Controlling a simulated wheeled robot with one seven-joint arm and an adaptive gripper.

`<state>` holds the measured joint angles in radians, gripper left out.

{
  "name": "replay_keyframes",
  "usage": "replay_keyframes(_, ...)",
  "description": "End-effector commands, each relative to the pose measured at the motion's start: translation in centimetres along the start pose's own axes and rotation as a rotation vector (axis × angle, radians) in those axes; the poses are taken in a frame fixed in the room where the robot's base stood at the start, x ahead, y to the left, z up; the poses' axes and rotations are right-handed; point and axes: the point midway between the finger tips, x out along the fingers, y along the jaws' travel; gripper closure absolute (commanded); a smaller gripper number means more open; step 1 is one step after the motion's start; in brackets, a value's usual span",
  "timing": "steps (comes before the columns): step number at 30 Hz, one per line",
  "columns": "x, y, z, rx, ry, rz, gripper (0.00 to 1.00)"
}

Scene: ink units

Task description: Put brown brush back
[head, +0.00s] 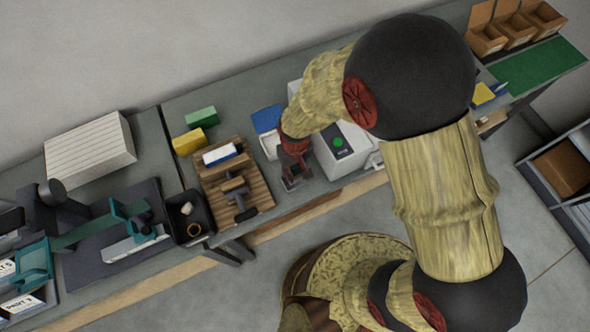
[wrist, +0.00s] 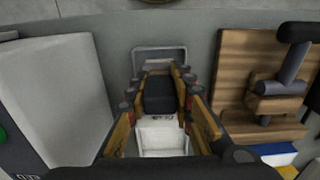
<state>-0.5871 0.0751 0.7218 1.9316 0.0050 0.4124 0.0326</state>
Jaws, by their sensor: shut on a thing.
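My gripper (head: 294,172) is over the bench, just right of the wooden rack. In the wrist view its fingers (wrist: 161,88) are shut on a dark block-like thing (wrist: 159,96), whose far end meets a small grey tray (wrist: 158,55). Whether it touches the tray I cannot tell.
A pale box with a green button (head: 350,146) stands close right of my gripper. A blue-and-white thing (head: 268,120) lies behind it. Yellow (head: 190,141) and green (head: 202,117) blocks sit behind the rack. A black bin (head: 187,217) stands left of it. The bench's front edge is near.

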Motion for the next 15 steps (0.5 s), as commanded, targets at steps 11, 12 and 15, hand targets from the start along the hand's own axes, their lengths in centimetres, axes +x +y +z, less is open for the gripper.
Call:
replay_keyframes(11, 0.29, 0.00, 0.01, 0.000, 0.000, 0.000, 0.63)
replay_keyframes(12, 0.29, 0.00, 0.02, 0.000, 0.000, 0.000, 0.61)
replay_keyframes(15, 0.29, 0.00, 0.02, 0.000, 0.000, 0.000, 0.59)
